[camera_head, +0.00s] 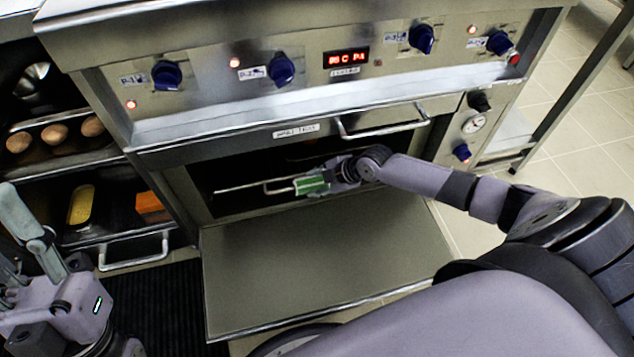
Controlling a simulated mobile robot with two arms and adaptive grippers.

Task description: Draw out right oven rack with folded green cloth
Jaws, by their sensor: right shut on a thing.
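The right oven is open, with its door (330,265) folded down flat in front. The oven rack (236,188) shows as a thin metal rail inside the dark opening, with a small loop at its front. My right gripper (328,178) reaches in from the right and is shut on the folded green cloth (312,184) at the rack's front edge. The fingers and cloth hide part of the rack, so the exact grip on the rail cannot be made out. My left gripper (30,235) is at the lower left, away from the rack; its finger opening is unclear.
A control panel with blue knobs (282,69) and a door handle (380,127) lie above the opening. Tiled floor (560,130) is clear at right.

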